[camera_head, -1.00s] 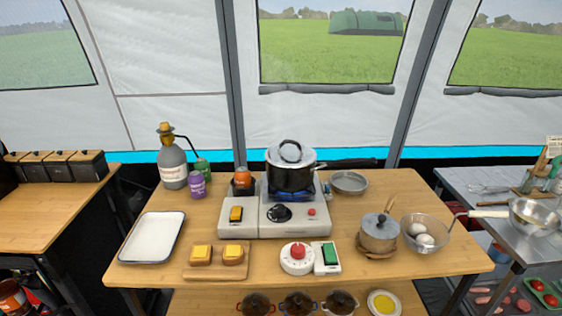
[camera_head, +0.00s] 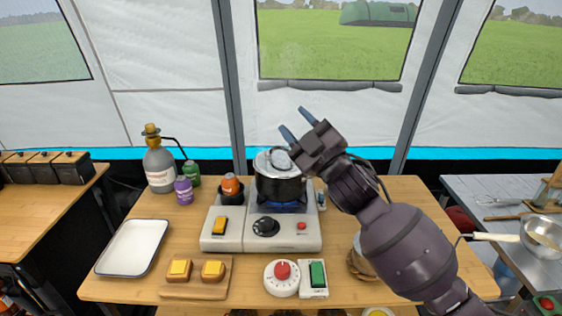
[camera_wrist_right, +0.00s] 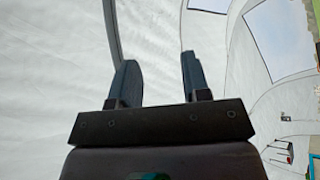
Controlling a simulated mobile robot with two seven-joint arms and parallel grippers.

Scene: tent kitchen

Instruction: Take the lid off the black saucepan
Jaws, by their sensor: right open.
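The black saucepan (camera_head: 278,188) stands on the lit burner of the stove, over a blue flame. Its lid (camera_head: 265,163), pale with a dark loop handle, sits on top of the pan. My right gripper (camera_head: 295,123) is raised above and just right of the lid in the head view, its two blue-tipped fingers apart and empty. The right wrist view shows the open fingers (camera_wrist_right: 158,78) against the tent wall, with no pan or lid between them. My right arm hides the pan's long handle. My left gripper is not in view.
The stove (camera_head: 232,235) has an orange-topped container (camera_head: 231,187) at its back left. A white tray (camera_head: 132,247), a board with two yellow-topped pieces (camera_head: 196,291), and a timer (camera_head: 281,290) are nearer the front. My right arm covers much of the table's right side.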

